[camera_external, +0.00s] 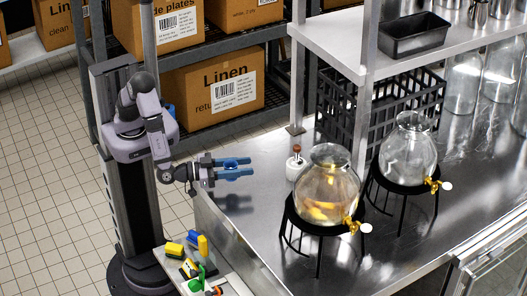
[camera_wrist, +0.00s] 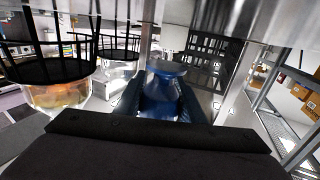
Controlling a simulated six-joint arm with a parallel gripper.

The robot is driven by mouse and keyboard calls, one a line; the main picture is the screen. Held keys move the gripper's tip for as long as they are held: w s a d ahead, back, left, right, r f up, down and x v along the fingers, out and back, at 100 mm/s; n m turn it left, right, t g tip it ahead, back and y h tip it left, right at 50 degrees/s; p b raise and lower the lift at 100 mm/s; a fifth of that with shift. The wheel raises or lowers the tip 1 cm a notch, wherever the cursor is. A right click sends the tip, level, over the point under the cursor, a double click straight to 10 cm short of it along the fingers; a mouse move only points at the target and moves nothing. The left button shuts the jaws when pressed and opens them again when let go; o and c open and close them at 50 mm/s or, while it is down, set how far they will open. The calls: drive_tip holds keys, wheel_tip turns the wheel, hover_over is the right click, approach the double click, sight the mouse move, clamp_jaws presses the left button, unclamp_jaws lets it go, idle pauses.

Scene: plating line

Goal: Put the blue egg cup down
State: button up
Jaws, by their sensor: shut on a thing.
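The blue egg cup (camera_external: 230,163) is between the two blue fingers of my gripper (camera_external: 235,168), which are shut on it. In the wrist view the cup (camera_wrist: 163,84) shows at the middle, with a finger on either side. My gripper reaches out level over the left part of the steel counter (camera_external: 255,215). A dark shadow lies on the counter below it, and the cup appears held above the surface. The fingers hide part of the cup.
A glass drink dispenser (camera_external: 327,180) on a black stand is right of my gripper, with a second dispenser (camera_external: 407,155) beyond. Cleaning things (camera_external: 190,262) lie near my base. The counter below my gripper is clear.

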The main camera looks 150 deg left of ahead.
drive_tip(key=shift+f, duration=2.05)
drive_tip(key=shift+f, duration=0.15)
drive_tip(key=o, duration=1.1)
drive_tip(key=shift+c, duration=0.2)
drive_tip(key=shift+r, duration=0.25)
drive_tip(key=b+v, duration=0.2)
drive_tip(key=v, duration=1)
drive_tip(key=shift+f, duration=0.1)
